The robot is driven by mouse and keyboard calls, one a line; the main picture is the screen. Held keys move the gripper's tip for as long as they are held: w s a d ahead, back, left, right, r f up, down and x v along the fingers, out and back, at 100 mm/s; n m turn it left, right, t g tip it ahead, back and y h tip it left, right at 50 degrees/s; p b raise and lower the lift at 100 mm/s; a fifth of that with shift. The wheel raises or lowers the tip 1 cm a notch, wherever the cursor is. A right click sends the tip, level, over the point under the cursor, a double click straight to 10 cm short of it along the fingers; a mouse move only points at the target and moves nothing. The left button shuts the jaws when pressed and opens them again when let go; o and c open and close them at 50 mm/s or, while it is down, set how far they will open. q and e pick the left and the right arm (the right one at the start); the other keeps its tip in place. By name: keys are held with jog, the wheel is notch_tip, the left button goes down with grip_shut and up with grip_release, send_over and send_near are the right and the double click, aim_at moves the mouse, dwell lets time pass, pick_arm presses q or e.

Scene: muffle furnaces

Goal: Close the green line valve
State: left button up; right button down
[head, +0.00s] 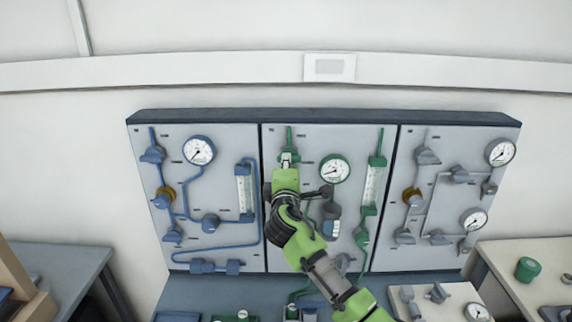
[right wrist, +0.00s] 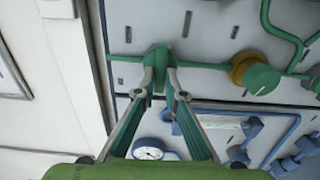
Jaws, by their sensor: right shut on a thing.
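The middle panel (head: 310,262) carries the green line. A green valve (head: 288,153) sits near the top of its left pipe. My right gripper (head: 288,165) reaches up to it in the head view. In the right wrist view the same green valve (right wrist: 158,55) lies between the fingertips of my right gripper (right wrist: 160,78), which is shut on it. The arm hides part of the pipe below the valve. My left gripper is not in view.
A green-rimmed gauge (head: 335,168) and a flow tube (head: 374,187) are close right of the gripper. A blue-line panel (head: 220,140) is on the left and a grey-line panel (head: 450,140) on the right. A green knob with a brass collar (right wrist: 263,79) shows in the right wrist view.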

jog(key=c, duration=2.1)
grip_release()
jog(key=shift+w+d+r, duration=0.1)
jog(key=shift+r, duration=0.15)
jog(key=shift+w+f, duration=0.1)
jog(key=shift+f, duration=0.15)
jog(key=s, duration=1.2)
